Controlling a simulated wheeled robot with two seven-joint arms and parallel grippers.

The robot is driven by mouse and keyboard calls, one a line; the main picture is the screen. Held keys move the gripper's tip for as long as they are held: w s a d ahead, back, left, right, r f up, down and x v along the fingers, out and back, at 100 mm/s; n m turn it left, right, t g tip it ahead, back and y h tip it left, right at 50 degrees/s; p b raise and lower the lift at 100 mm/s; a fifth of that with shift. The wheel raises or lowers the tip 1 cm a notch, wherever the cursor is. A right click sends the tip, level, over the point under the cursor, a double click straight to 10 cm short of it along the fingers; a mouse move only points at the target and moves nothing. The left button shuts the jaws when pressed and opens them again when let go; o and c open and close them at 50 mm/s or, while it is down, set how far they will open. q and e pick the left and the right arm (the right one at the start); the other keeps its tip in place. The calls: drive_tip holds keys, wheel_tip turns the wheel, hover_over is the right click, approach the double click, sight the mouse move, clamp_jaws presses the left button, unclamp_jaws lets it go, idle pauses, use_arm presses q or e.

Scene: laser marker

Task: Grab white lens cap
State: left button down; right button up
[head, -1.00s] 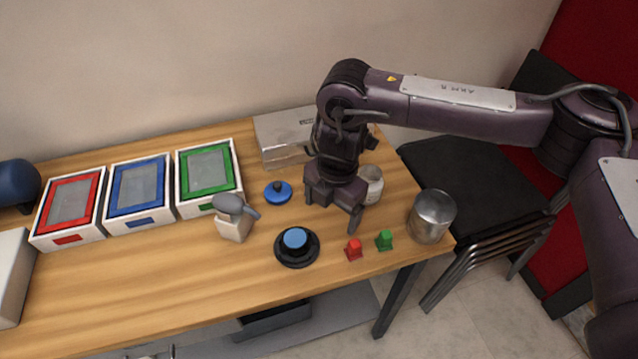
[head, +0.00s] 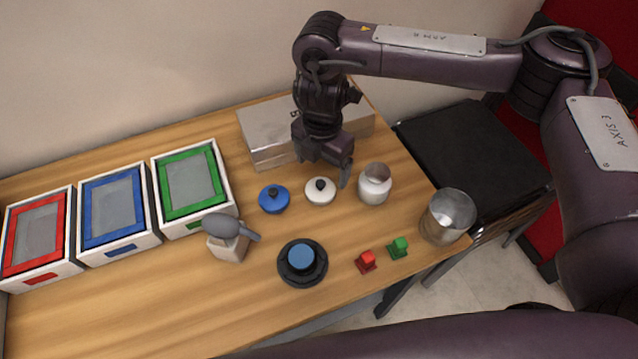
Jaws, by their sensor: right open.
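The white lens cap (head: 320,192) is a round white disc with a dark knob on top, lying on the wooden table. My right gripper (head: 322,174) is open and empty, just above and behind the cap, with one finger reaching down at the cap's right side. The gripper does not visibly touch the cap. The other finger is partly hidden behind the gripper body. My left gripper is not in view.
A blue cap (head: 274,199) lies left of the white one and a white jar (head: 374,184) stands right of it. A metal cup (head: 447,216), red block (head: 366,261), green block (head: 398,247) and black round base (head: 303,263) are nearer. A silver box (head: 262,140) stands behind.

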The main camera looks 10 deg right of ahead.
sight(323, 181)
drive_tip(key=shift+s+f, duration=0.25)
drive_tip(key=shift+f, duration=0.3)
drive_tip(key=shift+s+f, duration=0.2)
drive_tip(key=shift+f, duration=0.35)
wheel_tip(323, 181, down, 2)
drive_tip(key=shift+f, duration=0.15)
drive_tip(key=shift+w+f, duration=0.1)
drive_tip(key=shift+f, duration=0.15)
drive_tip(key=c, duration=1)
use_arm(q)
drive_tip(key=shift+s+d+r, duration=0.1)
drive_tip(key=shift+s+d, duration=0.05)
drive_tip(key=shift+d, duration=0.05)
use_arm(e)
drive_tip(key=shift+c, duration=0.3)
